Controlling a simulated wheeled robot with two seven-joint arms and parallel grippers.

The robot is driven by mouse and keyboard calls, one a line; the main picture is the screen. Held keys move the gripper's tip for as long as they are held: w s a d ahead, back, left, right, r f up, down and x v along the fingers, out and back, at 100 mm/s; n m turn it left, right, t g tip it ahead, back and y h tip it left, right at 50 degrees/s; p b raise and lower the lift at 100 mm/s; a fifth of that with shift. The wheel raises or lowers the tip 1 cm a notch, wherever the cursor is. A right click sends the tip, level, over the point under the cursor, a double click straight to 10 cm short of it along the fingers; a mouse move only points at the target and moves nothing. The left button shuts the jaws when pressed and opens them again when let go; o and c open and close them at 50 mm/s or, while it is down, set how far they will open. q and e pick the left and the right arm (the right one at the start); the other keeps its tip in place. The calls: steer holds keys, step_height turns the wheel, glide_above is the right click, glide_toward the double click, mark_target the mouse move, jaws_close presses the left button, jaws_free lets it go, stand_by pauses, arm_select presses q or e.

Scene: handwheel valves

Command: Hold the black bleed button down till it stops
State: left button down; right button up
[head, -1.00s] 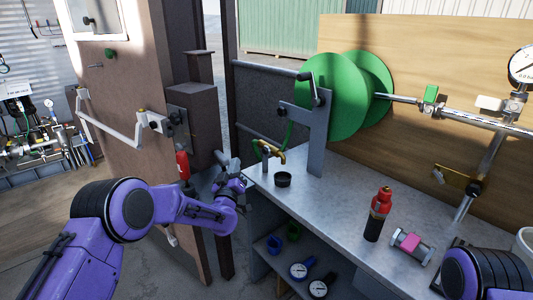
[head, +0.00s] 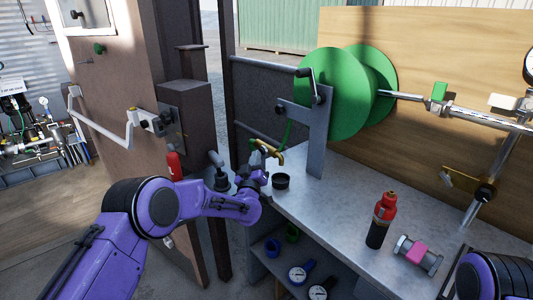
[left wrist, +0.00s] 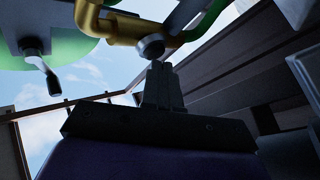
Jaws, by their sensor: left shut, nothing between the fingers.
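A brass bleed fitting (head: 271,152) with a green hose hangs in front of the reel at the bench's left end. In the left wrist view the brass pipe (left wrist: 118,28) crosses the top, with a round, dark grey button (left wrist: 151,48) facing down toward my gripper. My left gripper (head: 257,160) is shut and empty, pointing up beside the fitting. In the left wrist view its fingertips (left wrist: 161,66) are just under the button's right side; I cannot tell whether they touch. The button is not clear in the head view. Only my right arm shows, not its gripper.
A green reel (head: 340,92) stands on a grey bracket (head: 310,140) behind the fitting. A black cup (head: 281,181), a red and black bottle (head: 381,220) and a pink-banded cylinder (head: 418,254) are on the bench. A brown door (head: 120,110) is at left. The bench's middle is clear.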

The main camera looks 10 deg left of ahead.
arm_select(q)
steer(key=shift+s+a, duration=0.2)
steer(key=shift+a, duration=0.5)
steer(key=shift+d, duration=0.1)
stand_by(0.6)
stand_by(0.5)
steer(key=shift+w+d+b, duration=0.3)
steer(key=shift+w+b, duration=0.1)
steer(key=shift+b, duration=0.05)
steer(key=shift+r, duration=0.1)
